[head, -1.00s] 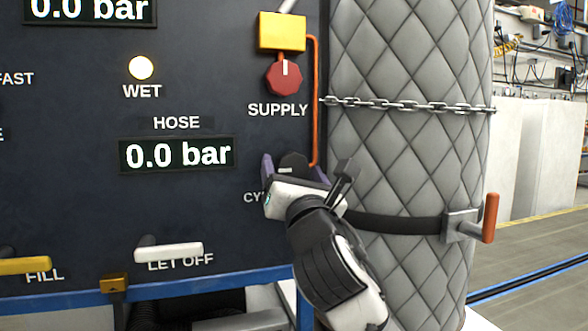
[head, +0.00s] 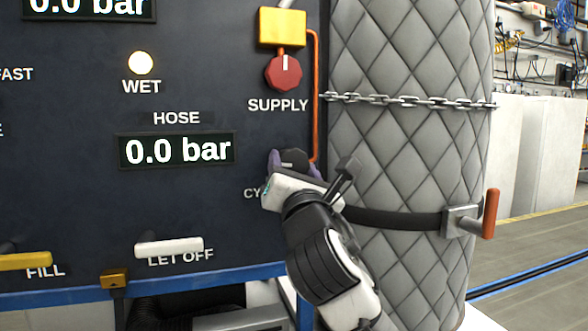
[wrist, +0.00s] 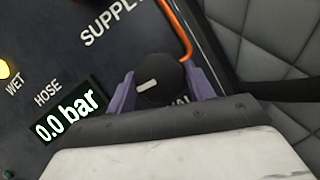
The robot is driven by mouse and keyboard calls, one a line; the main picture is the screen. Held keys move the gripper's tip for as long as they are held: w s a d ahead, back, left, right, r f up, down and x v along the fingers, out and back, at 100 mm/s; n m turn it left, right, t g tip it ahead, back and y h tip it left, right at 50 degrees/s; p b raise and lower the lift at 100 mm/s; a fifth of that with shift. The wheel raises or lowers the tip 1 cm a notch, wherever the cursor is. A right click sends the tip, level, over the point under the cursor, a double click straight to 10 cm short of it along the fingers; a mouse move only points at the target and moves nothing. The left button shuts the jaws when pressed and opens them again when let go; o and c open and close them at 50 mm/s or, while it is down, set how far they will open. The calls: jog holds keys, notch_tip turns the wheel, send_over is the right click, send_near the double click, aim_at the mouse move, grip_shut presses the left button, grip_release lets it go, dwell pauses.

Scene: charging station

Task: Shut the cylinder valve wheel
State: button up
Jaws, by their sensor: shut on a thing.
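The cylinder valve wheel is a black round knob with a white pointer mark (wrist: 158,82). It sits on the dark panel below the red supply knob, and its label is mostly hidden by my gripper. My gripper (wrist: 160,88) is shut on the wheel, with one purple finger on each side of it in the wrist view. In the head view my gripper (head: 291,161) covers most of the wheel, and only its dark top shows between the fingers.
The red supply knob (head: 283,72) and an orange pipe (head: 316,100) are just above my gripper. A quilted grey cylinder (head: 405,150) with a chain (head: 400,100) and black strap stands close on the right. The white let-off lever (head: 168,247) is lower left.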

jog(key=m+h, duration=0.1)
jog(key=m, duration=0.2)
jog(key=m+h, duration=0.1)
jog(key=m, duration=0.1)
jog(key=shift+a+r+m+g+h, duration=0.1)
jog(key=shift+a+m+g+h, duration=0.05)
jog(key=shift+m+g+h, duration=0.2)
jog(key=m, duration=0.2)
jog(key=m+g+h+p, duration=0.1)
jog(key=m, duration=0.1)
jog(key=shift+r+m+h, duration=0.1)
jog(key=shift+m+h, duration=0.15)
jog(key=shift+m, duration=0.1)
jog(key=m+g+p, duration=0.1)
jog(key=m, duration=0.1)
jog(key=m+p, duration=0.1)
jog(key=m, duration=0.1)
jog(key=shift+r+m+g, duration=0.1)
jog(key=shift+m+g, duration=0.2)
jog(key=shift+g, duration=0.05)
jog(key=m+g+p, duration=0.1)
jog(key=m+p, duration=0.1)
jog(key=m, duration=0.1)
jog(key=shift+m+g, duration=0.3)
jog(key=shift+m, duration=0.1)
jog(key=o, duration=1)
jog(key=shift+s, duration=0.1)
